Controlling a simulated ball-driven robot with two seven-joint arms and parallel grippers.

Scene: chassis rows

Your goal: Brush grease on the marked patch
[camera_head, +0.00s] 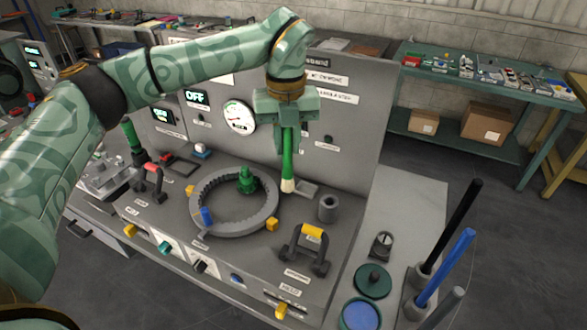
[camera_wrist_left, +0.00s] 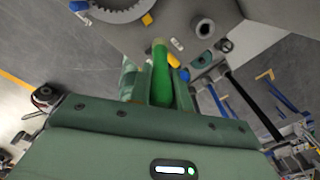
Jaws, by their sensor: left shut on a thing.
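My left gripper (camera_head: 286,124) is shut on the green handle of a brush (camera_head: 287,160), which hangs nearly upright with its pale bristles down. The bristle tip is over the panel top, just right of the toothed ring (camera_head: 206,227). A small grey rectangular plate (camera_head: 307,189) lies right beside the tip; I cannot tell whether they touch, or whether this plate is the marked patch. In the left wrist view the brush (camera_wrist_left: 160,80) sits between the fingers, its tip away from the palm. A round green-topped tin (camera_head: 372,281) and a blue-topped tin (camera_head: 360,315) stand at front right. My right gripper is out of view.
A grey hollow cylinder (camera_head: 328,208) and a black handle with a yellow grip (camera_head: 306,250) stand right of the ring. Tall black and blue rods (camera_head: 445,267) rise at the right. The upright gauge panel (camera_head: 345,115) stands behind.

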